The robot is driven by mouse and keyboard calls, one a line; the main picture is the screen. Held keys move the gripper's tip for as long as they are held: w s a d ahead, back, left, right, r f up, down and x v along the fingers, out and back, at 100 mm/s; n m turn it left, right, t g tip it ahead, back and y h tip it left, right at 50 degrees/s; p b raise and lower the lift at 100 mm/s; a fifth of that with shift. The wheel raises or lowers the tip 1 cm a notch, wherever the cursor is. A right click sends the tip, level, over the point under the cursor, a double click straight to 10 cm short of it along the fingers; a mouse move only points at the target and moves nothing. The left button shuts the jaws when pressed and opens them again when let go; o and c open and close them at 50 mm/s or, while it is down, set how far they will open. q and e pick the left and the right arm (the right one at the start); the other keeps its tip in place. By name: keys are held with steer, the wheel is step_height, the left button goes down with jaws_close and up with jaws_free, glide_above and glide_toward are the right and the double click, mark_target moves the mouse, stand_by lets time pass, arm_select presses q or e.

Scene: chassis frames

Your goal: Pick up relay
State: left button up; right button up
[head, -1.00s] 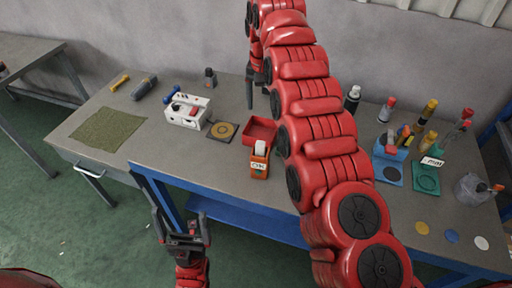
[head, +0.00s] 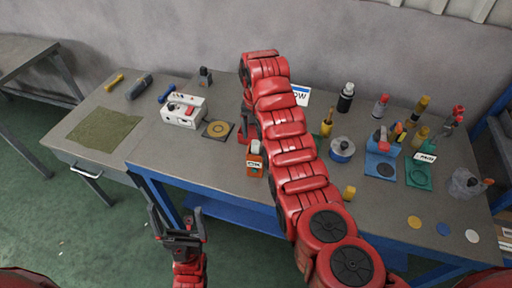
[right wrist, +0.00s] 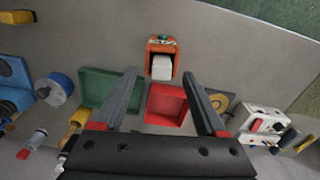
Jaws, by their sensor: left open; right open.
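A pale block (right wrist: 162,68), possibly the relay, sits in an orange holder (right wrist: 160,46) in the right wrist view. The orange holder also shows in the head view (head: 255,165), near the table's front edge, with an OK label. My right gripper (right wrist: 159,77) is open and empty above the table, its fingers pointing toward the holder and a red tray (right wrist: 166,104). In the head view the right arm hides most of the red tray. My left gripper (head: 175,214) is open and empty in front of the table, apart from everything.
A white box with a red part (head: 184,110) and a round tan disc on a dark plate (head: 218,129) stand left of the holder. A green tray (right wrist: 97,88) lies beside the red one. Bottles and blue and green fixtures (head: 384,165) crowd the right side. A green mat (head: 103,127) lies left.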

mark_target(256, 143)
steer(key=shift+w+a+f+p, duration=0.1)
steer(key=shift+w+f+p, duration=0.05)
steer(key=shift+f+p, duration=0.55)
steer(key=shift+w+f+p, duration=0.1)
steer(key=shift+f+p, duration=0.45)
steer(key=shift+f, duration=0.1)
steer(key=shift+w+f, duration=0.15)
steer(key=shift+f, duration=1.3)
jaws_close()
